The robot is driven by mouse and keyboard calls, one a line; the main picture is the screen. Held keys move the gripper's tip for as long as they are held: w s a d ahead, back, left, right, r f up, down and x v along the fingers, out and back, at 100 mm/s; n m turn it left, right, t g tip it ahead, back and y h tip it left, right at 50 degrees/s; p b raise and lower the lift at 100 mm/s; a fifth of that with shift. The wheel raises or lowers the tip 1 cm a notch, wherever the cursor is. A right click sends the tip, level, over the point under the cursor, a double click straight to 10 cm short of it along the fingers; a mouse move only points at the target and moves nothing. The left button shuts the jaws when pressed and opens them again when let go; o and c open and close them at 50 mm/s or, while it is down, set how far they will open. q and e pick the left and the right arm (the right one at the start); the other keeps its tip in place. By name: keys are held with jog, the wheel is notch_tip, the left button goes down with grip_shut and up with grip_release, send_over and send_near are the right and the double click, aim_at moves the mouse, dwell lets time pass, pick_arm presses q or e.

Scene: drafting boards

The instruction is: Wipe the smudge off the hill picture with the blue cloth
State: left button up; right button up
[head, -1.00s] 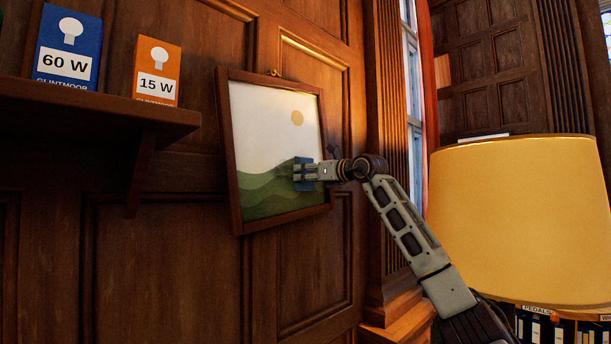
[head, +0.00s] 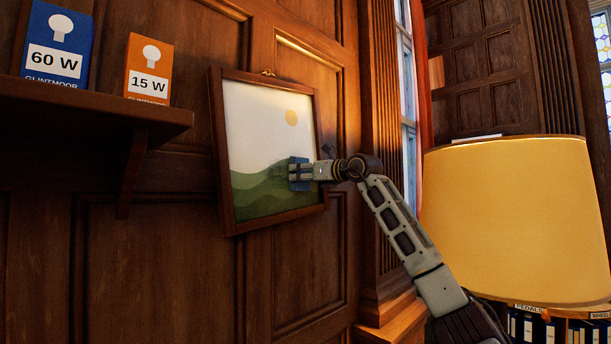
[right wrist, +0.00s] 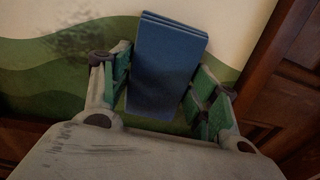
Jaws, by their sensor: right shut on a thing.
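The hill picture (head: 248,113) hangs on the panelled wall in a brown wooden frame, with green hills, a pale sky and a yellow sun. A dark speckled smudge (right wrist: 76,42) shows in the right wrist view around the hill line, left of the cloth. My right gripper (head: 294,173) is shut on the folded blue cloth (right wrist: 166,62) in front of the picture's lower right part. The cloth also shows in the head view (head: 300,186). I cannot tell whether it touches the picture. My left gripper is in neither current view.
A shelf (head: 95,106) at the left holds a blue 60 W box (head: 57,40) and an orange 15 W box (head: 149,60). A large yellow lampshade (head: 515,220) stands at the right, close to my right arm. The wall below the picture is clear.

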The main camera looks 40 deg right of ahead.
aim_at(261, 178)
jog(key=shift+s+a+f+b, duration=0.1)
jog(key=shift+a+f+b, duration=0.1)
jog(key=shift+a, duration=0.65)
jog(key=shift+a+f+b, duration=0.1)
jog(key=shift+a+b, duration=0.1)
jog(key=shift+a, duration=0.65)
jog(key=shift+a, duration=0.1)
jog(key=shift+s+a+f+b, duration=0.1)
jog(key=shift+a+b, duration=0.1)
jog(key=shift+a, duration=0.65)
jog(key=shift+s+a+f+b, duration=0.1)
jog(key=shift+a+b, duration=0.05)
jog(key=shift+a, duration=0.8)
jog(key=shift+s+a+f+b, duration=0.15)
jog(key=shift+a+b, duration=0.1)
jog(key=shift+a, duration=0.5)
jog(key=shift+w+a+f+b, duration=0.1)
jog(key=shift+a+b, duration=0.1)
jog(key=shift+a, duration=0.75)
jog(key=shift+a, duration=0.1)
jog(key=shift+s+a+f+b, duration=0.1)
jog(key=shift+a+f+b, duration=0.1)
jog(key=shift+a, duration=0.65)
jog(key=shift+s+a+f+b, duration=0.1)
jog(key=shift+a+b, duration=0.05)
jog(key=shift+a, duration=0.7)
jog(key=shift+r, duration=0.1)
